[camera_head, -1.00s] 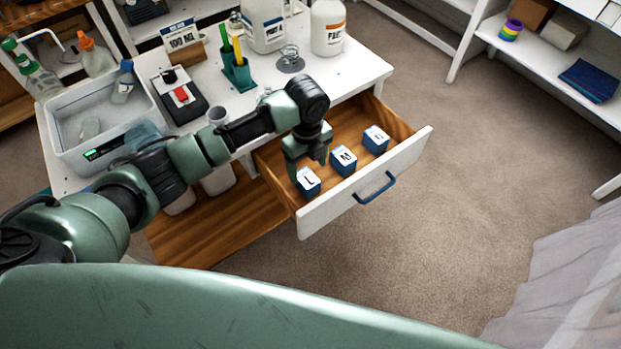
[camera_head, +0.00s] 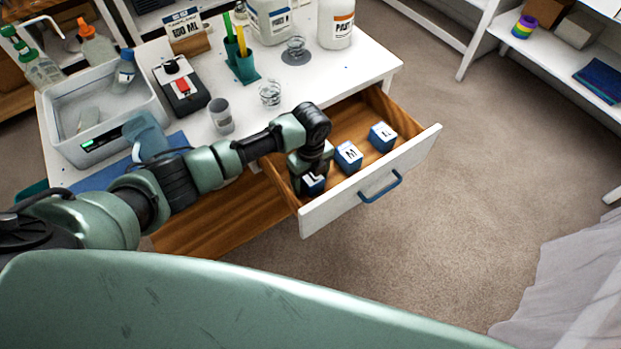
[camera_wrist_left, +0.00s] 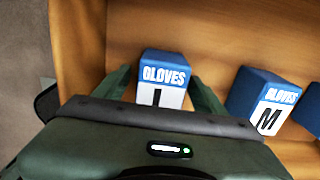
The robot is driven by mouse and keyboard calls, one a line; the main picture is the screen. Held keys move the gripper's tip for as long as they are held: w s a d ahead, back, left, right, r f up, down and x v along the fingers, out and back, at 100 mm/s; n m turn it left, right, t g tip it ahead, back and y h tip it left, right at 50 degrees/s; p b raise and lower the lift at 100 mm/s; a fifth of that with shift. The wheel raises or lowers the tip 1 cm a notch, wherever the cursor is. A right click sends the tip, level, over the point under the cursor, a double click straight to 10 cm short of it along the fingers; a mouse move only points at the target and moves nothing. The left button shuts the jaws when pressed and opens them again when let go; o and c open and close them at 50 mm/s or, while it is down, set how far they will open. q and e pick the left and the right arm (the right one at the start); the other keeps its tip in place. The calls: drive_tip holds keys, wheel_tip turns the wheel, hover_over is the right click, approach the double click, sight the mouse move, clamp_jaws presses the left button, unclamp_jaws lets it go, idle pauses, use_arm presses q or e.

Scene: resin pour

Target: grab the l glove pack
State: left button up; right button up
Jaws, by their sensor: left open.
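The L glove pack (camera_head: 315,186) is a small blue and white box at the near left end of the open drawer, mostly hidden under my left gripper (camera_head: 311,175) in the head view. In the left wrist view the L pack (camera_wrist_left: 163,76) stands between the two green fingers (camera_wrist_left: 162,88), one on each side. The fingers are open, and I see no clear contact with the box; its lower part is hidden by the gripper body. My right gripper is not in view.
The M glove pack (camera_head: 348,158) stands just right of the L pack, with another glove pack (camera_head: 383,137) beyond it. The white drawer front (camera_head: 370,182) with its blue handle (camera_head: 381,187) is close by. Cups, bottles and a bin (camera_head: 100,112) occupy the white table above.

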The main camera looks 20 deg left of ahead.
use_arm(q)
drive_tip(key=c, duration=1.3)
drive_tip(key=shift+c, duration=0.6)
drive_tip(key=shift+r, duration=0.2)
